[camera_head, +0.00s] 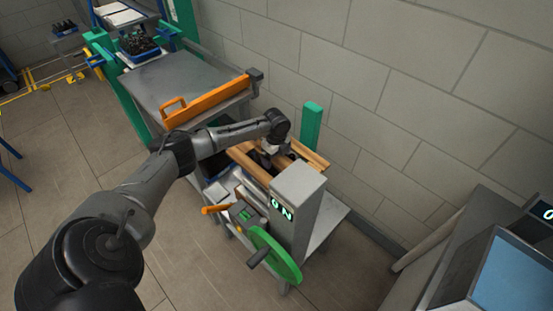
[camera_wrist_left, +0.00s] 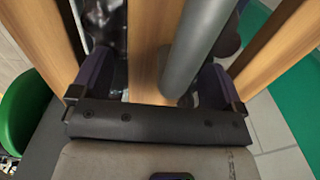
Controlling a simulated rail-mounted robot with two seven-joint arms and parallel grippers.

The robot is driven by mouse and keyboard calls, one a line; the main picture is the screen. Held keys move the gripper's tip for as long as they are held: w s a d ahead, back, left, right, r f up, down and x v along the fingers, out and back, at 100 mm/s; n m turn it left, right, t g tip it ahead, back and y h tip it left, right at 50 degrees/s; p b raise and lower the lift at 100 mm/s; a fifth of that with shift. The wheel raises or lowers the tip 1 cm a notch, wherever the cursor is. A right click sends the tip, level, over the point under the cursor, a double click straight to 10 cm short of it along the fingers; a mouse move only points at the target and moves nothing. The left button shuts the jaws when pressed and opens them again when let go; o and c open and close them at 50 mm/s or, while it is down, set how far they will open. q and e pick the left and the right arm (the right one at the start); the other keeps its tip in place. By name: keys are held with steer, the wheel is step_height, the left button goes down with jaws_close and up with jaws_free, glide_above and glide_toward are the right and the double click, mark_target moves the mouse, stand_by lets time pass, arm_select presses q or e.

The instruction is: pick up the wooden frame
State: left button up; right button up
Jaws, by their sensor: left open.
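The wooden frame (camera_head: 248,164) sits on a grey machine stand in the middle of the head view, with light wooden bars on either side. My left gripper (camera_head: 266,157) is down at the frame, between its side bars, and is partly hidden by the wrist. In the left wrist view my left gripper (camera_wrist_left: 156,78) is open, its two dark fingers either side of the frame's middle wooden bar (camera_wrist_left: 145,45). Side bars of the frame show at the left and right edges there. I cannot tell whether the fingers touch the wood. My right gripper is not in view.
A grey cylinder (camera_wrist_left: 200,40) crosses the wrist view between the fingers. In the head view a grey post (camera_head: 296,200) and green wheel (camera_head: 275,256) stand in front of the frame. A table with an orange guard (camera_head: 207,101) is behind left; a block wall is behind.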

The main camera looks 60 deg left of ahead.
arm_select(q)
steer(key=shift+r, duration=0.1)
steer(key=c, duration=1.3)
